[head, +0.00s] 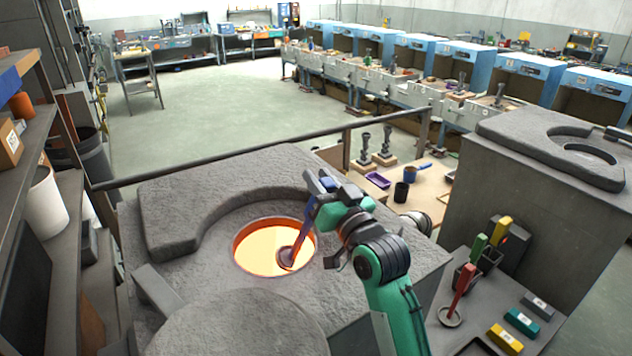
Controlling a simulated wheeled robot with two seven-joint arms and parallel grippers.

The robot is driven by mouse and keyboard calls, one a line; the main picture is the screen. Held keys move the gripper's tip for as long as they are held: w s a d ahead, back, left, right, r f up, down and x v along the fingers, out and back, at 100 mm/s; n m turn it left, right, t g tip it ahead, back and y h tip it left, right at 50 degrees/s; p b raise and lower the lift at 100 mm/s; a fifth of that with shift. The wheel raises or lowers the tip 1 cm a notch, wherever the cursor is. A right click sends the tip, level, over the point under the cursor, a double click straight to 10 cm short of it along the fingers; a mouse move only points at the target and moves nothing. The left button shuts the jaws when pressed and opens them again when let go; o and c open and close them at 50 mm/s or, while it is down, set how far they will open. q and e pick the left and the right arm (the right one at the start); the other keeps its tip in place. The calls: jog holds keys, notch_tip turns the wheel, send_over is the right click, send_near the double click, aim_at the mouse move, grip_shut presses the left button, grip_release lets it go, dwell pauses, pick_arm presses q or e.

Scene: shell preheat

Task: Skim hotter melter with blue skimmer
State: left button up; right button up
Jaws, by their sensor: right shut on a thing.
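The near melter (190,212) has a round opening of bright yellow-orange melt (258,250) with a glowing orange rim. My right gripper (322,188) is above the opening's right edge, shut on the blue skimmer (309,212). The skimmer slants down to the left, and its lower shaft looks orange-red in the glow. Its round dark head (287,256) is at the melt, inside the right part of the opening; I cannot tell how deep it sits. A second melter (540,185) at the right shows a dark opening without glow. My left gripper is not in view.
A grey side stand at the right holds a red-handled tool (463,288), green (477,248) and yellow (501,231) handled tools, and several coloured blocks. A rail (235,157) runs behind the near melter. A round grey lid (240,325) lies in front. Shelves (25,190) stand at left.

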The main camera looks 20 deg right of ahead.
notch_tip(320, 180, up, 6)
jog(key=p, duration=0.5)
jog(key=shift+f, duration=0.15)
notch_tip(320, 180, up, 5)
jog(key=shift+r, duration=0.2)
dwell(1.0)
